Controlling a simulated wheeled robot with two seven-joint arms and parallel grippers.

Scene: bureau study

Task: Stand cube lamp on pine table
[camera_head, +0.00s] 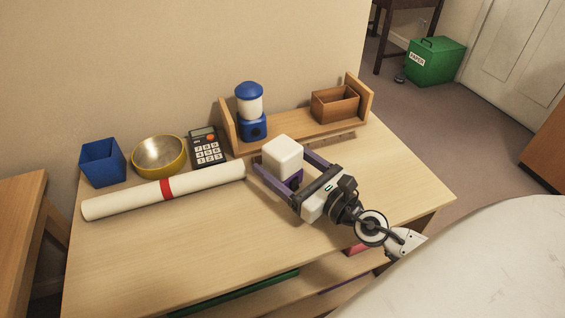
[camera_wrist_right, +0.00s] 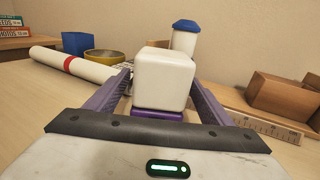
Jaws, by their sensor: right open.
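The cube lamp (camera_head: 283,155), a white rounded cube on a small purple base, is upright at the middle of the pale wooden table (camera_head: 190,235), which may be the pine table. My right gripper (camera_head: 283,162) is open, with one purple finger on each side of the lamp. The right wrist view shows the lamp (camera_wrist_right: 163,78) between the fingers, its purple base low between them. Whether the base touches the tabletop is hard to see. My left gripper is not in view.
Behind the lamp is a wooden shelf (camera_head: 290,128) with a blue-and-white lantern (camera_head: 249,106) and a wooden box (camera_head: 335,104). A white roll (camera_head: 125,198), calculator (camera_head: 207,148), yellow bowl (camera_head: 159,156) and blue pot (camera_head: 102,162) stand left. The table's front left is clear.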

